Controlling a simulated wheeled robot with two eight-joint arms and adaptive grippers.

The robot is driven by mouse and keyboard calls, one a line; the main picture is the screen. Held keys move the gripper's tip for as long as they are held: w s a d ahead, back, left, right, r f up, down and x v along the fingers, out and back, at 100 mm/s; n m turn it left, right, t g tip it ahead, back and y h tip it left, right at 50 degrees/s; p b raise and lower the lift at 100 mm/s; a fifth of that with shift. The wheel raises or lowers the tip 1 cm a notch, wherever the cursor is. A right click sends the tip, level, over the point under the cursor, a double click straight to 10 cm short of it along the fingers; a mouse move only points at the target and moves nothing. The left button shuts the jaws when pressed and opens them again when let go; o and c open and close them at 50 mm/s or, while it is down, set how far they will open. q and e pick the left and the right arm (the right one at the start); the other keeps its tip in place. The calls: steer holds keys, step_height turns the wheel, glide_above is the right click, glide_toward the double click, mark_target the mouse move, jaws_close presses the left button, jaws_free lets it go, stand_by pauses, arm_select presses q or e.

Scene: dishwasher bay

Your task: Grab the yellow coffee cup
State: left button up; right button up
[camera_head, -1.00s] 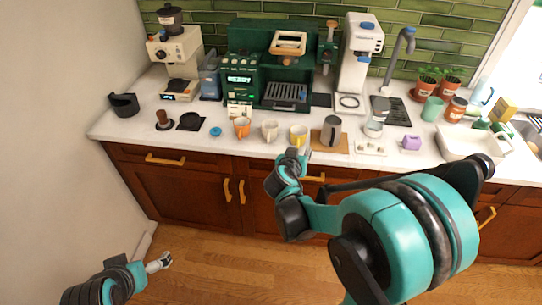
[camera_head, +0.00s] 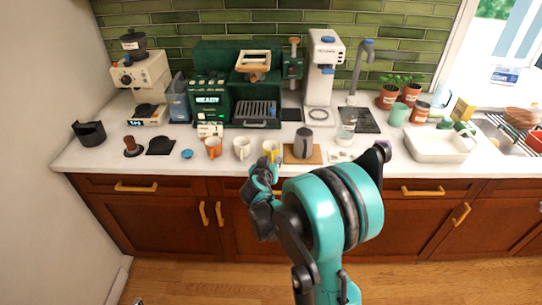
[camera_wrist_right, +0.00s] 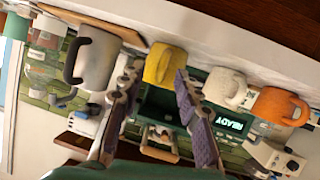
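The yellow coffee cup (camera_head: 271,148) stands on the white counter near its front edge, between a white cup (camera_head: 242,147) and a grey pitcher (camera_head: 303,143). My right gripper (camera_head: 266,168) is just in front of the yellow cup and hides its lower part in the head view. In the right wrist view, the two fingers of my right gripper (camera_wrist_right: 158,88) are spread apart. The yellow cup (camera_wrist_right: 163,64) shows in the gap between them, and nothing is held. Only a tiny tip of my left gripper (camera_head: 138,301) shows at the bottom edge.
An orange cup (camera_head: 213,147) stands left of the white cup. The pitcher stands on a wooden board (camera_head: 317,156) close right of the yellow cup. A green coffee machine (camera_head: 212,85) is behind. A white tray (camera_head: 437,147) and sink are at right.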

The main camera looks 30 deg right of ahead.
jaws_close()
